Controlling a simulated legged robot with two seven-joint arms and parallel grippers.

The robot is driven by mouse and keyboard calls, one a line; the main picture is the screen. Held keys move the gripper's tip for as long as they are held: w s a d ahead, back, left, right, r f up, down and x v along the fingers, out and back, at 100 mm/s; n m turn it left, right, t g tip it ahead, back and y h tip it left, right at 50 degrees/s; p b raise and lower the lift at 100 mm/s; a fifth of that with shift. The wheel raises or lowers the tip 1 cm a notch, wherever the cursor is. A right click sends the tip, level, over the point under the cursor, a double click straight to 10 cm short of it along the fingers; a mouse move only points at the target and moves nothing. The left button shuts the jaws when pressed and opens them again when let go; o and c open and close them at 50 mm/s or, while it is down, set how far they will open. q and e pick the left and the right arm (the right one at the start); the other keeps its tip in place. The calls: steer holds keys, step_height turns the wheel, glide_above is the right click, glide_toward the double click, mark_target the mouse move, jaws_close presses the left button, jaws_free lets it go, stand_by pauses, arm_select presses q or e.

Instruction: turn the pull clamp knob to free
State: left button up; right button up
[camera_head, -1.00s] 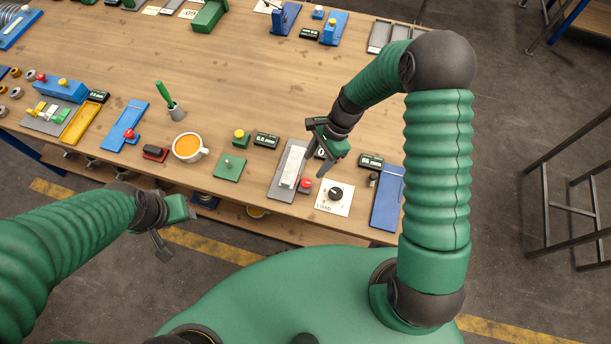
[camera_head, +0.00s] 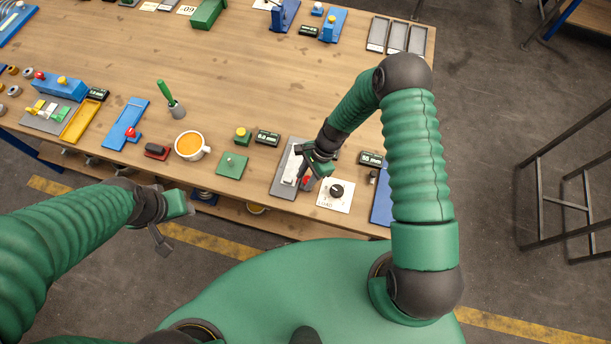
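A grey plate (camera_head: 284,178) with a white strip lies near the table's front edge. No label shows which one is the pull clamp knob. My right gripper (camera_head: 298,178) is just above the grey plate and red knob, its fingers apart; I cannot tell whether they touch the knob. My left gripper (camera_head: 172,226) is open and empty in front of the table edge.
A blue plate (camera_head: 381,197) is at the right, partly behind my arm. The table's middle is clear.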

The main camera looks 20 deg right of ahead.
steer(key=shift+w+d, duration=0.1)
steer(key=shift+c, duration=1.2)
steer(key=shift+d, duration=0.35)
steer(key=shift+c, duration=1.1)
steer(key=shift+d, duration=0.6)
jaws_close()
arm_select(q)
steer(key=shift+s+d+r, duration=0.1)
steer(key=shift+d+r, duration=0.05)
steer(key=shift+d, duration=0.75)
steer(key=shift+a, duration=0.15)
arm_select(e)
steer(key=shift+a, duration=0.25)
